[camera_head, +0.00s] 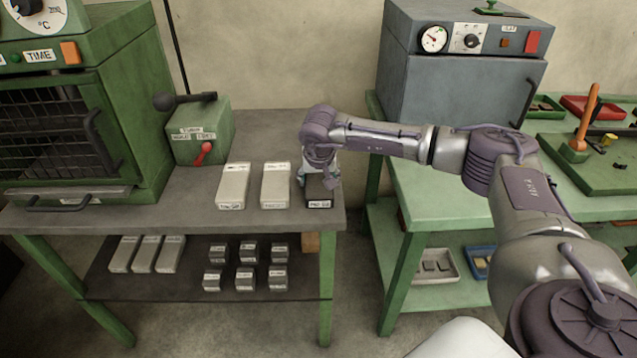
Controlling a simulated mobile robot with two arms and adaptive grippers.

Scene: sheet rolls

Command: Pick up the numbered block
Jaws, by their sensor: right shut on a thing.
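My right arm reaches in from the right, and its gripper (319,178) points down at the right end of the grey table (110,217). It is shut on a dark block (320,196) with a white label on its front face. The label's print is too small to read surely. The block is upright at table height; I cannot tell whether it touches the top. The wrist and fingers hide part of it. Two pale labelled blocks, one nearer (275,186) and one farther left (233,186), stand beside it. My left gripper is not in view.
A green oven (130,110) and a green box with a red lever (198,135) stand left. The lower shelf (190,285) holds pale bars and small dark blocks. A gap separates the green bench (440,190), which bears a grey oven (460,90).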

